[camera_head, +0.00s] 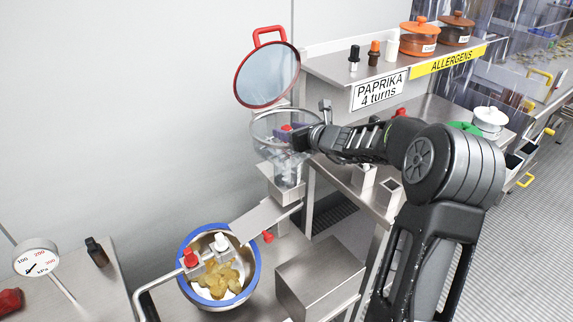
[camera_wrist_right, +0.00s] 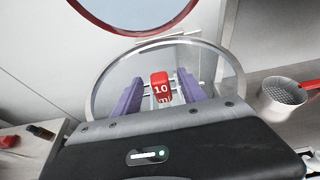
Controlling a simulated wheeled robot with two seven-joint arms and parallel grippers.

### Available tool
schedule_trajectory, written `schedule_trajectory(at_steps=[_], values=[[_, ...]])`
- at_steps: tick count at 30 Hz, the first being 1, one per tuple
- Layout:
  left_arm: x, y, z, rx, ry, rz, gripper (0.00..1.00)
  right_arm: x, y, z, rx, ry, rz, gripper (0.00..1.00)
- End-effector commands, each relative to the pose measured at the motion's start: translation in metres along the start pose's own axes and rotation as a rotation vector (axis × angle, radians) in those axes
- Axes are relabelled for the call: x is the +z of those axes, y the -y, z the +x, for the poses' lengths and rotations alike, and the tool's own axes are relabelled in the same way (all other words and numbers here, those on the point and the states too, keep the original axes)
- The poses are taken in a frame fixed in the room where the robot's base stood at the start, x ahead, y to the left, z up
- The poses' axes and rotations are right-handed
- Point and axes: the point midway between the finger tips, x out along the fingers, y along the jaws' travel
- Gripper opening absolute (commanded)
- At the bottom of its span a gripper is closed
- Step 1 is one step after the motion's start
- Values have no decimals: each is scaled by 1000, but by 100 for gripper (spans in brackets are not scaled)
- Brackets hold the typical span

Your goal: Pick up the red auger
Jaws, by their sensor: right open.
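The red auger shows in the wrist view as a red head (camera_wrist_right: 160,84) marked "10", inside the round clear hopper (camera_wrist_right: 100,88). In the head view its red top (camera_head: 286,127) shows at the hopper (camera_head: 262,133); its lower part is hard to make out. My right gripper (camera_head: 293,136) reaches into the hopper mouth from the right. In the wrist view its two purple fingers (camera_wrist_right: 161,92) are open, one on each side of the red head, with visible gaps. My left gripper is not in view.
The red-rimmed lid (camera_head: 267,75) stands raised behind the hopper. A blue-rimmed bowl (camera_head: 256,275) with yellowish food sits below. A shelf (camera_head: 330,62) with bottles and orange pots is at the back right. A perforated white cup (camera_wrist_right: 283,95) stands right of the hopper.

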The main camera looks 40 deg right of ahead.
Motion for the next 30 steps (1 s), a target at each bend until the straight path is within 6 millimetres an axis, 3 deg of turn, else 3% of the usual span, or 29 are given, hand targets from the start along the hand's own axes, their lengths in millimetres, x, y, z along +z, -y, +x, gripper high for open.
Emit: schedule_trajectory(at_steps=[9,27,30], values=[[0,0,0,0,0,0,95,0,0,0,0,0,0,49],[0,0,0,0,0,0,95,0,0,0,0,0,0,0],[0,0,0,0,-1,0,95,0,0,0,0,0,0,0]])
